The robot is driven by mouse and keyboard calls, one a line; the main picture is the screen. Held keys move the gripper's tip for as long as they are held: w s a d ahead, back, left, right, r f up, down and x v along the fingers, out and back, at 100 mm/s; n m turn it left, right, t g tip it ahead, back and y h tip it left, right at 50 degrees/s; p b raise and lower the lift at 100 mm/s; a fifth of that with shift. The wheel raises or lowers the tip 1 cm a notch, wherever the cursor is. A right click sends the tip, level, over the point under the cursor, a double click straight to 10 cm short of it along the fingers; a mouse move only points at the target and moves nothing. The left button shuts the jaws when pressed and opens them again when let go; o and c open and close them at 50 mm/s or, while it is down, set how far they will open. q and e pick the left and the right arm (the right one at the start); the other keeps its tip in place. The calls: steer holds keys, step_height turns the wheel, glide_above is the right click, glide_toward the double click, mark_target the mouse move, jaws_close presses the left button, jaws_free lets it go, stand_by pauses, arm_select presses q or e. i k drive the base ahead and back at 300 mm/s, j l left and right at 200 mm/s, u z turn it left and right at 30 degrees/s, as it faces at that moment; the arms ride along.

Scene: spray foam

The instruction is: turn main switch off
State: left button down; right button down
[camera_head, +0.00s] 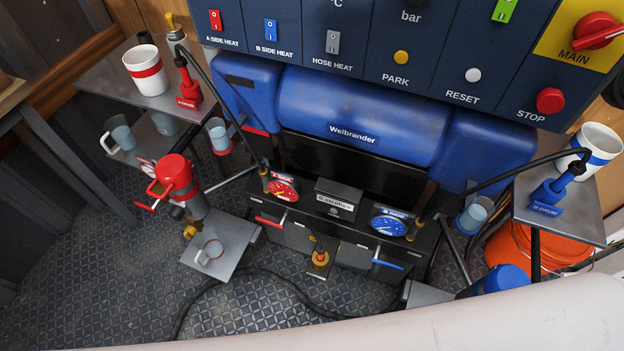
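The main switch is a red rotary knob (597,30) on a yellow plate (574,48) marked MAIN. It sits at the top right of the dark blue control panel (455,60). The knob's handle lies tilted, its narrow end pointing left and slightly down, and the right frame edge cuts off part of the plate. Neither gripper shows in the view. A pale curved surface, which I cannot identify for sure, crosses the bottom right.
The panel also has a red STOP button (550,101), a RESET button (473,75) and several rocker switches. Below it is the blue Weibrander machine (365,115). Side shelves hold a red-striped cup (146,70) and a blue-striped cup (597,146). A hose lies on the floor.

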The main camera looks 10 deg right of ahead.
mark_target(595, 30)
steer(key=l+z, duration=0.1)
steer(key=z, duration=0.85)
